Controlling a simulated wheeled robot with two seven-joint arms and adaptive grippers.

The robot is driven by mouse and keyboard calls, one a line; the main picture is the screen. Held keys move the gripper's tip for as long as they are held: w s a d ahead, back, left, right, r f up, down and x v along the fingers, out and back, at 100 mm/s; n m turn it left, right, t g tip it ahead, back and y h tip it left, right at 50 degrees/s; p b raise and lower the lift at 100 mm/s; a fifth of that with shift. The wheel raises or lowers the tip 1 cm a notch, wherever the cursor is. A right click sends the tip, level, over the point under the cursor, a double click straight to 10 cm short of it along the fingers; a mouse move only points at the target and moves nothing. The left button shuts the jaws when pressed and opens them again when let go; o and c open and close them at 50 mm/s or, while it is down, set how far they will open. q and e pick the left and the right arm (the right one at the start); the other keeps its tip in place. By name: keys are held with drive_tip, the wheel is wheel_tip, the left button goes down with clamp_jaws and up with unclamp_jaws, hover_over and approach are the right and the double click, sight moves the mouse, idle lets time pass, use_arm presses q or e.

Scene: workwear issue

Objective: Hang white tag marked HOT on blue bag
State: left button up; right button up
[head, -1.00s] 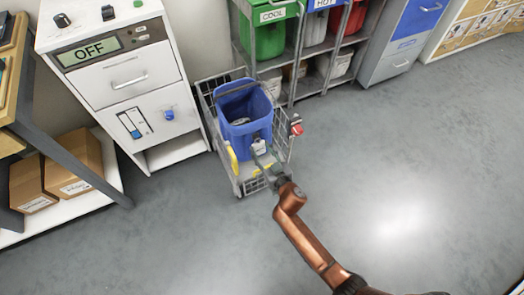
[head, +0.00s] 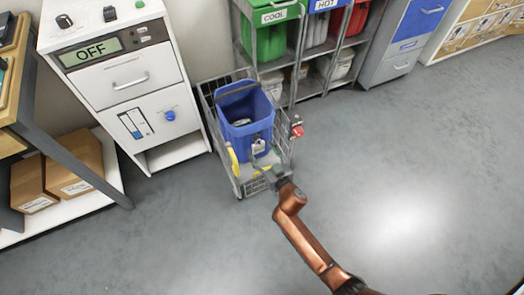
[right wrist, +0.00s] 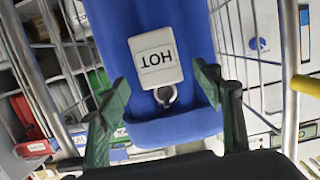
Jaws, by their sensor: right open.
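The blue bag (head: 240,136) stands open in a wire cart. The white tag marked HOT (head: 259,147) hangs flat against the bag's front wall. In the right wrist view the tag (right wrist: 156,62) appears upside down, with a dark ring (right wrist: 165,96) at its top edge near the bag's rim. My right gripper (head: 267,163) is open just in front of the bag. In the right wrist view its green fingers (right wrist: 163,84) stand apart on either side of the ring, with nothing between them gripped. How the ring is fixed to the bag is unclear. My left gripper is not in view.
The wire cart (head: 285,150) surrounds the bag, with a yellow part at its left and a red part at its right. A white cabinet (head: 110,85) reading OFF stands left. Shelves with green COOL and other bins stand behind. The floor (head: 400,180) at right is clear.

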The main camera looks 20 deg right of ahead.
drive_tip(key=shift+s, duration=0.15)
drive_tip(key=v, duration=1.1)
drive_tip(key=shift+s, duration=0.3)
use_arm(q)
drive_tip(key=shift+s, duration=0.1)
use_arm(e)
drive_tip(key=shift+s, duration=0.1)
